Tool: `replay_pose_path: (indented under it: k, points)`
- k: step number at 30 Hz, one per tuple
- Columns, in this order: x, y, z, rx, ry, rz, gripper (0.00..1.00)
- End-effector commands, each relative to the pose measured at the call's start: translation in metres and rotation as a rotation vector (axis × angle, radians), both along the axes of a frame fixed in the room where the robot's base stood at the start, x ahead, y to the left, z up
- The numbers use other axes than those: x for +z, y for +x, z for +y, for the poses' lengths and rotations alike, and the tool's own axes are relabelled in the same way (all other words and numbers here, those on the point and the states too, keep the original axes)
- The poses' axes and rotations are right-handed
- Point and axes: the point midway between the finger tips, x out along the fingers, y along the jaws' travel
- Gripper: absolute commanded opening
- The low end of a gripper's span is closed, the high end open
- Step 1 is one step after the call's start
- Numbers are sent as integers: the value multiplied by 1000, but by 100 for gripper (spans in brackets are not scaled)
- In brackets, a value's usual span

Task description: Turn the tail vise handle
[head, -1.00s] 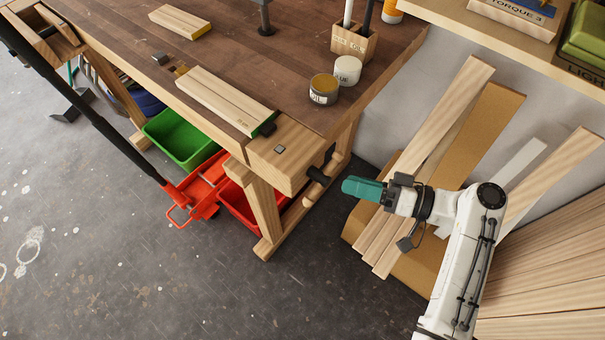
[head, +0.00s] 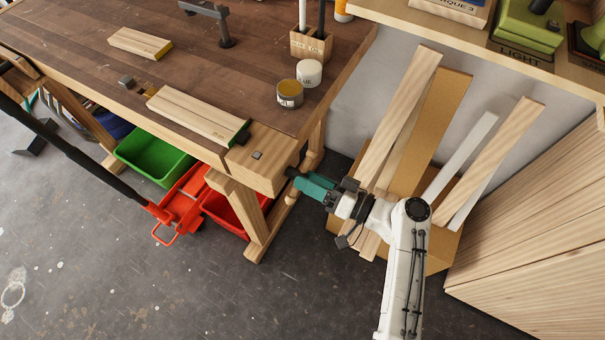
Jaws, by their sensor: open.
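The tail vise (head: 262,170) is the wooden block at the near right corner of the workbench. Its black handle (head: 291,172) sticks out from the end face, and only a small part shows. My gripper (head: 304,182), with teal fingers, is at the handle, reaching in from the right. The fingers are open and look to be beside or around the handle. I cannot tell whether they touch it, since they hide part of it. A light wooden board (head: 198,115) lies on the bench against the vise.
A tin (head: 289,94), a white jar (head: 309,73) and a wooden holder (head: 311,44) stand on the bench's right side. Planks in a cardboard box (head: 440,250) lean on the wall behind my arm. A red jack (head: 178,211) and green bin (head: 153,158) are below the bench.

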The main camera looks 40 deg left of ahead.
Motion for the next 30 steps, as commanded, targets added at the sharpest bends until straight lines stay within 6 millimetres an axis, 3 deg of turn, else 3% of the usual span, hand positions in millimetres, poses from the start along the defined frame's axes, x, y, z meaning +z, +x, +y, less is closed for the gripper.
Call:
replay_pose_path:
  k: [6,16,30]
  points:
    - [1,-4,19,0,0,0,52]
    - [0,-5,22,-1,-1,0,52]
    - [0,-5,21,-1,-1,0,7]
